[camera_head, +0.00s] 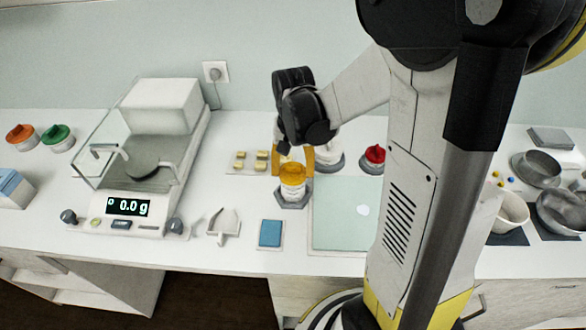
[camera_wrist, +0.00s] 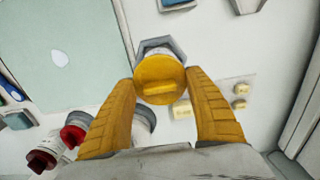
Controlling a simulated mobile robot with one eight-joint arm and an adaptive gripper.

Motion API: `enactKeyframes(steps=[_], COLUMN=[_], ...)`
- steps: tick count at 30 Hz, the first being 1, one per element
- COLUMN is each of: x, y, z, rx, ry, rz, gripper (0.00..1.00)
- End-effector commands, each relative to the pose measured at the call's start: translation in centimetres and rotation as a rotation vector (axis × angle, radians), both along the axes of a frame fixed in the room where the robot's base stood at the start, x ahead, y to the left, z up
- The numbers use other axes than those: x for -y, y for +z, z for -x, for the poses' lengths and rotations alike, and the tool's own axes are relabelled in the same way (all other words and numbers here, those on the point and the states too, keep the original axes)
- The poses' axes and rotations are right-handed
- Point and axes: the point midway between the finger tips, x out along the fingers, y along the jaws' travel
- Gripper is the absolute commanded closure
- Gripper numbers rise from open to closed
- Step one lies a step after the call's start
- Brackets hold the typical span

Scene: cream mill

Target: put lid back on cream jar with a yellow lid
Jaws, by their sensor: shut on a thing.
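The cream jar (camera_head: 292,192) stands upright in a grey hexagonal holder (camera_head: 292,203) on the bench. The round yellow lid (camera_wrist: 160,80) has a raised bar across its top and lies over the jar's mouth. In the head view the lid (camera_head: 292,173) looks level and on or just above the jar; I cannot tell whether it is seated. My gripper (camera_wrist: 161,82) is shut on the lid, with one yellow finger on each side. In the head view my gripper (camera_head: 291,160) comes down from above. Most of the jar is hidden under the lid in the wrist view.
A pale green mat (camera_head: 340,235) lies right of the jar, with a red-lidded jar (camera_head: 375,154) behind it. Small yellow blocks (camera_head: 240,155) lie left of it. A balance (camera_head: 140,170) reading 0.0 g, a scoop (camera_head: 223,222) and a blue pad (camera_head: 270,233) are nearby.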

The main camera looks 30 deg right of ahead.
Motion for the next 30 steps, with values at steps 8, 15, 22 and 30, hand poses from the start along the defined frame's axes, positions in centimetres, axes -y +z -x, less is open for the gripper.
enactKeyframes(steps=[8,15,22,30], x=[0.01,0.01,0.01,0.0], y=[-0.25,-0.25,-0.56,-0.64], z=[0.01,0.01,0.01,0.0], rx=[0.0,0.0,0.0,0.0], ry=[0.0,0.0,0.0,0.0], rz=[0.0,0.0,0.0,0.0], gripper=[0.5,0.5,0.5,0.5])
